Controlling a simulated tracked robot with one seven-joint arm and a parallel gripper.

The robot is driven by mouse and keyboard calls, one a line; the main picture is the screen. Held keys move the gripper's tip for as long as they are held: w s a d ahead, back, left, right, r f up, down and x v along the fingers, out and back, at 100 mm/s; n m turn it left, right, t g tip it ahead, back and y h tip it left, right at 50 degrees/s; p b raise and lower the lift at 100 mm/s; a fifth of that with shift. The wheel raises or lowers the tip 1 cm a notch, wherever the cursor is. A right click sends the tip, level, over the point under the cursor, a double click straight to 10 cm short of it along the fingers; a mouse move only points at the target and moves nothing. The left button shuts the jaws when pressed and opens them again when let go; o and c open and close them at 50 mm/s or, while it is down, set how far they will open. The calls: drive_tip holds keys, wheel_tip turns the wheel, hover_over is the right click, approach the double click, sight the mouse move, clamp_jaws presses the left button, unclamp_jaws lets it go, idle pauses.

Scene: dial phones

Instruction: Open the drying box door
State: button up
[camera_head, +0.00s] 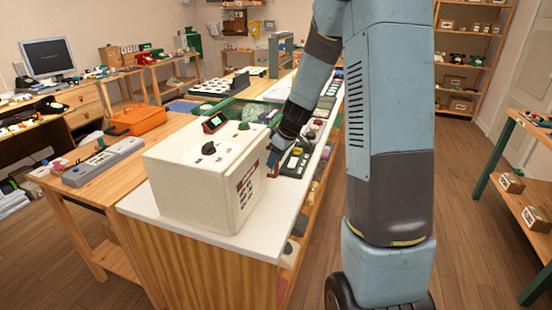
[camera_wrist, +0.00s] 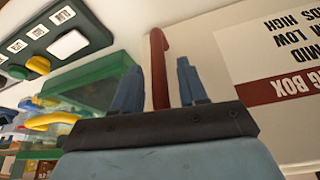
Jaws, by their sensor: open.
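The drying box (camera_head: 203,177) is a cream-white box with rounded edges, a black knob on top and a printed label on its right side. It stands on the white counter's front end, and its door looks shut. Its label (camera_wrist: 283,62) shows upside down in the wrist view. A red-brown bar handle (camera_wrist: 158,62) stands out from the pale box face. My gripper (camera_wrist: 157,69) is open, with one blue finger on each side of the handle; I cannot tell whether they touch it. In the head view my gripper (camera_head: 272,162) is at the box's right side.
A green-black panel with labelled buttons (camera_head: 295,160) lies on the counter close beside my gripper. A small red-framed display (camera_head: 214,122) is behind the box's top. An orange case (camera_head: 137,119) sits on the wooden table to the left.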

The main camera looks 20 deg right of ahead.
drive_tip(key=shift+c, duration=0.4)
clamp_jaws()
